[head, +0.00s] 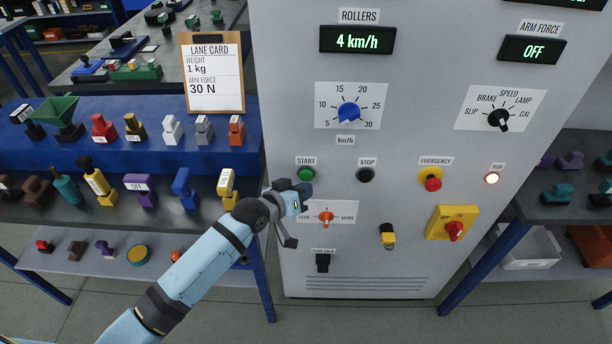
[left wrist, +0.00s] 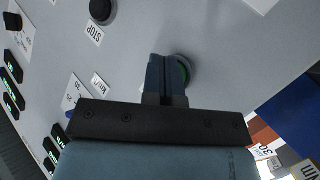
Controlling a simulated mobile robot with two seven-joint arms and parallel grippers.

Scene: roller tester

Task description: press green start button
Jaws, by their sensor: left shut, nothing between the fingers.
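The green start button (head: 306,174) is on the grey cabinet front under the START label, left of the dark stop button (head: 365,174). My left gripper (head: 304,191) is shut and empty, just below the start button in the head view. In the left wrist view the closed fingertips (left wrist: 166,62) partly cover the start button (left wrist: 184,70), leaving its green edge and dark ring showing. I cannot tell whether the fingertips touch it. My right gripper is not in view.
The rollers display (head: 358,40) reads 4 km/h and the arm force display (head: 532,50) reads OFF. A small lamp (head: 492,178) glows near the red emergency button (head: 432,183). A LESS/MORE knob (head: 326,217) is close below my gripper. Shelves (head: 130,158) with blocks stand left.

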